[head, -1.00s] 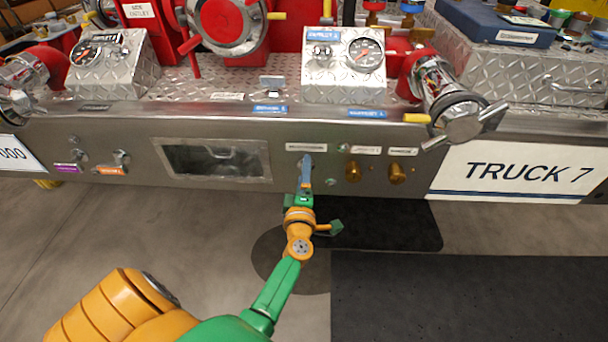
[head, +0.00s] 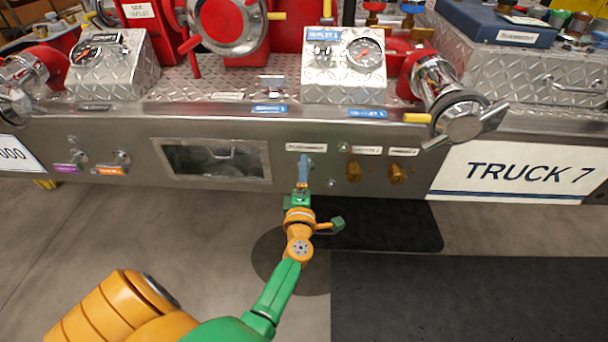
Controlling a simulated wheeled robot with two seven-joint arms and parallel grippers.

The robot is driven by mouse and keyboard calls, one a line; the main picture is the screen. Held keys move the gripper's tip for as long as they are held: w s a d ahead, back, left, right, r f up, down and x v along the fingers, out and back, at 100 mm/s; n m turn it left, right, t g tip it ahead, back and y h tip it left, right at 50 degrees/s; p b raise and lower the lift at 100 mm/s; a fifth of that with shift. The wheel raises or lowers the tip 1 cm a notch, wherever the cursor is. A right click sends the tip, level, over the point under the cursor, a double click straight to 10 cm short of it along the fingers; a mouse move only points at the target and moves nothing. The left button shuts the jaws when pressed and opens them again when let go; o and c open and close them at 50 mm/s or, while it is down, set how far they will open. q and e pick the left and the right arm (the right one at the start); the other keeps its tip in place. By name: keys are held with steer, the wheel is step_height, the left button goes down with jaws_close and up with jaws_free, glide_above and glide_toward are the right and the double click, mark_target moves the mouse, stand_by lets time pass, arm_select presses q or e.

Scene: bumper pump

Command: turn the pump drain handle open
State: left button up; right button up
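The pump drain handle (head: 304,170) is a blue lever on the front of the metal bumper, below a small white label (head: 306,147) too blurred to read. It hangs roughly straight down in the picture. My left gripper (head: 301,190) is at the lower end of the handle, reaching up from below. The fingertips are small and partly hidden by the wrist, so I cannot tell whether they are closed around the handle. My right gripper is out of view.
Two brass knobs (head: 396,173) sit right of the handle. A recessed window (head: 214,160) and small levers (head: 121,160) are to the left. A chrome-capped outlet (head: 463,120) juts out at the right above the TRUCK 7 sign (head: 520,172). The floor below is open.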

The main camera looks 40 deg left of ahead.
arm_select(q)
steer(key=shift+o, duration=0.7)
steer(key=shift+s+d, duration=0.25)
steer(key=shift+s, duration=0.1)
steer(key=p+v, duration=0.1)
steer(key=v, duration=0.5)
steer(key=shift+s, duration=0.15)
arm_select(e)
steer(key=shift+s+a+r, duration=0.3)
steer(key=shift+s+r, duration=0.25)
